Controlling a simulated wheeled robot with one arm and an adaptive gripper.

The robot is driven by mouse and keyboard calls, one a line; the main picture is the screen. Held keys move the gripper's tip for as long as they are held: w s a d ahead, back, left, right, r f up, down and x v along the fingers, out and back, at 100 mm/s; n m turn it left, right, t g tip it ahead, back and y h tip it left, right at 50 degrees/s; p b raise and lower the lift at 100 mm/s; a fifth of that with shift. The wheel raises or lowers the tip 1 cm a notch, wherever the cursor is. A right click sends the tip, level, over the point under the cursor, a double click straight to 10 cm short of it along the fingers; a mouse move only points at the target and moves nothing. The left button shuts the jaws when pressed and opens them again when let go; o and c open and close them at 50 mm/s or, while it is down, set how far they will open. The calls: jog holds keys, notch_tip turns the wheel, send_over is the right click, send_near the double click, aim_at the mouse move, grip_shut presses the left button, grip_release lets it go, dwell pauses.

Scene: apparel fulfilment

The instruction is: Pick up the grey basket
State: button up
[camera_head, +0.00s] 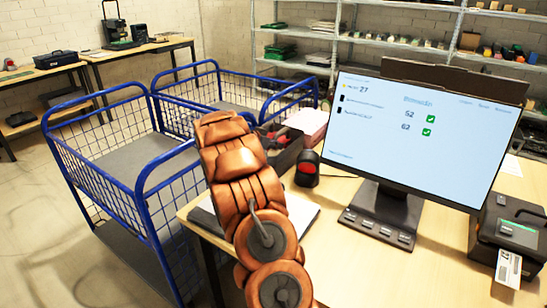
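A dark grey open basket or bin (287,158) stands on the wooden table at its far left edge. Something red shows inside it. My copper-coloured arm crosses in front and hides its left part. My arm reaches from the bottom of the view up and away, over the table's left side.
Two blue wire carts (128,181) (232,90) stand left of the table (350,265). Shelves line the back wall. Floor is clear at far left.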

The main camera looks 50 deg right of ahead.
jog(key=shift+p+x, duration=1.85)
jog(key=shift+x, duration=2.05)
jog(key=shift+w, duration=0.1)
grip_shut()
